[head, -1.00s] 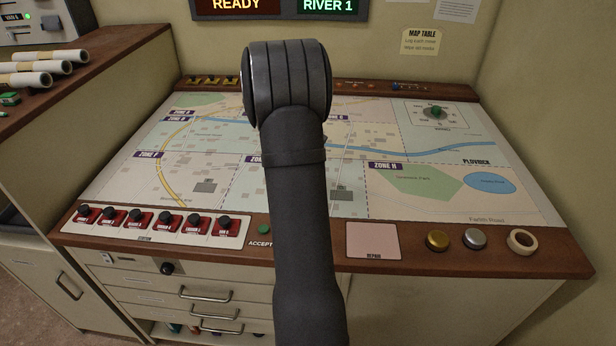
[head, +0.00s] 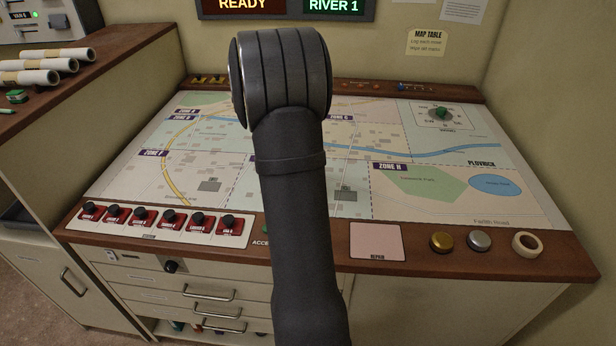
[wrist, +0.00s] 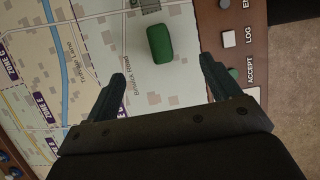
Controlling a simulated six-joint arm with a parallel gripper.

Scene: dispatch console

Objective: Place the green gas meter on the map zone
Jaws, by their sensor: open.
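A green block with rounded edges (wrist: 160,43), which looks like the gas meter, lies on the pale map in the wrist view, close to the wooden front rail. My gripper (wrist: 163,68) is open above the map. The block is ahead of the fingertips, roughly centred between them, and I see no contact. In the head view my arm hides both the gripper and the block. The map (head: 315,205) covers the sloping table and is printed with several labelled zones, including ZONE H (head: 389,167) and ZONE F (head: 153,153).
Red switches (head: 170,218) line the front left rail. A pink pad (head: 376,241), a gold button (head: 441,242), a silver button (head: 479,240) and a tape roll (head: 526,244) sit at right. LOG (wrist: 228,40) and ACCEPT (wrist: 233,73) buttons are near the block.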

